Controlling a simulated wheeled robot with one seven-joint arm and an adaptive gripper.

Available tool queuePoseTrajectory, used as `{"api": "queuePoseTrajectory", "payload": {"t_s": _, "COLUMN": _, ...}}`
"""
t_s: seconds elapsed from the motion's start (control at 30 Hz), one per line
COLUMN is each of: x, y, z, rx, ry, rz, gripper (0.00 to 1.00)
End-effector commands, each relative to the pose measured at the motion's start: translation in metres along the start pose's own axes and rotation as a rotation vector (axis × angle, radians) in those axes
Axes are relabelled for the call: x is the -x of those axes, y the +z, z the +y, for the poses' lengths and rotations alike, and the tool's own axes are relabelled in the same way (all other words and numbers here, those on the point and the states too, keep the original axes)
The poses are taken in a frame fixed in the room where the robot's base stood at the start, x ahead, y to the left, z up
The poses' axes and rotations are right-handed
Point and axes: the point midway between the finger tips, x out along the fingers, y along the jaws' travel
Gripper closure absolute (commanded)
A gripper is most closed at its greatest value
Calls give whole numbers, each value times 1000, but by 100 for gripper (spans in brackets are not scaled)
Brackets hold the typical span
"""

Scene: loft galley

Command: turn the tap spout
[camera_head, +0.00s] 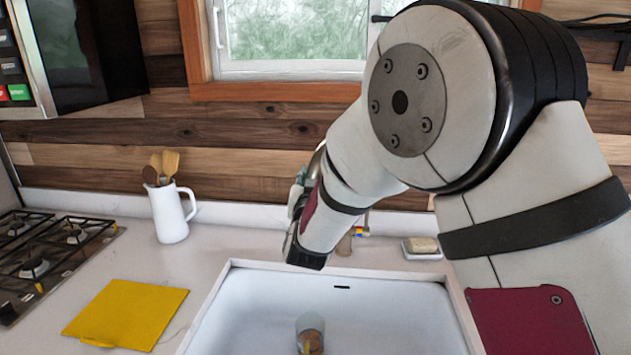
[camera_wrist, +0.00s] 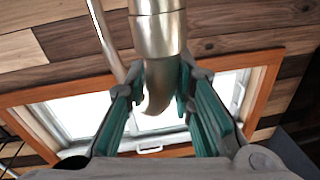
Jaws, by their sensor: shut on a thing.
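The tap spout (camera_wrist: 158,35), brushed metal with a curved end, hangs between the two teal-padded fingers of my gripper (camera_wrist: 160,78) in the wrist view. The fingers are shut on the spout near its lower end. A thinner metal tube (camera_wrist: 105,42) of the tap shows to its left. In the head view my gripper (camera_head: 299,190) is over the back edge of the sink (camera_head: 240,300), and my arm hides most of the tap.
A glass (camera_head: 310,335) stands in the sink. A white jug with wooden utensils (camera_head: 170,212) and a yellow board (camera_head: 127,314) are to the left, beside a gas hob (camera_head: 45,250). A soap dish (camera_head: 421,252) sits at the right. A window (camera_head: 290,35) is behind.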

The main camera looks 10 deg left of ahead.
Motion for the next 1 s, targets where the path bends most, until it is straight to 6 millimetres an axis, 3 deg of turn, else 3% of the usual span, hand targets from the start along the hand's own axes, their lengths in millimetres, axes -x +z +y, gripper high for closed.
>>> {"api": "queuePoseTrajectory", "payload": {"t_s": 0.27, "x": 1, "y": -2, "z": -6, "rx": 1, "ry": -11, "rz": 2, "gripper": 100}}
{"api": "queuePoseTrajectory", "payload": {"t_s": 0.3, "x": 1, "y": -2, "z": -6, "rx": 1, "ry": -11, "rz": 2, "gripper": 76}}
{"api": "queuePoseTrajectory", "payload": {"t_s": 0.4, "x": 1, "y": -1, "z": -5, "rx": 1, "ry": -9, "rz": 2, "gripper": 60}}
{"api": "queuePoseTrajectory", "payload": {"t_s": 0.77, "x": 5, "y": -1, "z": -2, "rx": 0, "ry": -4, "rz": 0, "gripper": 60}}
{"api": "queuePoseTrajectory", "payload": {"t_s": 1.0, "x": 42, "y": -1, "z": -2, "rx": -1, "ry": -5, "rz": 0, "gripper": 60}}
